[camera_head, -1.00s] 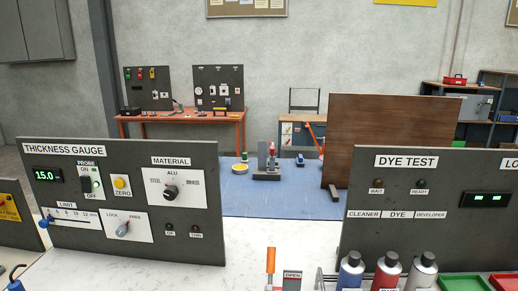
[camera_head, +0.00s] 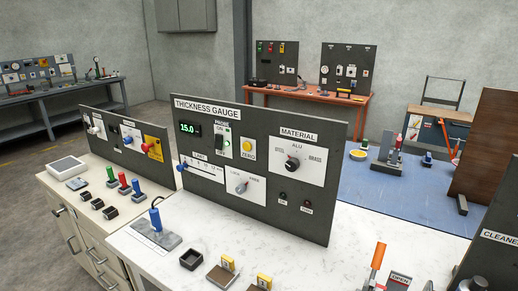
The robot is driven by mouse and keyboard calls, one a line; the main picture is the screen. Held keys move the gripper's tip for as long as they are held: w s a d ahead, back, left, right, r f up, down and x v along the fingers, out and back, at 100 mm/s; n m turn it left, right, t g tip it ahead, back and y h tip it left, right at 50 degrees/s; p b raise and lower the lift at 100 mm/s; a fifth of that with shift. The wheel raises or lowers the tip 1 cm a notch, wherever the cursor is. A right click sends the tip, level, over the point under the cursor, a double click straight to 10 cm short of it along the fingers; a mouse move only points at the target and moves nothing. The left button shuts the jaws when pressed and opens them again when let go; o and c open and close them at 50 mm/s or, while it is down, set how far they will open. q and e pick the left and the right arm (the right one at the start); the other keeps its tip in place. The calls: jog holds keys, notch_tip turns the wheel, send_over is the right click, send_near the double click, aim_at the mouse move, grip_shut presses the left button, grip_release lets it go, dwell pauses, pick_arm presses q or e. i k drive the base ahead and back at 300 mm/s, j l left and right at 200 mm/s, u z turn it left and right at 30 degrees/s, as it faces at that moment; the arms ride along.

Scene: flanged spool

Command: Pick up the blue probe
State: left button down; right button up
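The blue probe (camera_head: 155,219) stands upright on a grey block (camera_head: 158,239) on the white bench top, in front of the left end of the thickness gauge panel (camera_head: 262,212). The gauge display (camera_head: 190,128) reads 15.0. Neither of my grippers is in view.
To the left, another bench carries green, red and blue handled items (camera_head: 123,183). White bench top (camera_head: 300,260) is clear between.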

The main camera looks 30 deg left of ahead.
aim_at(154, 215)
jog(key=u, duration=1.65)
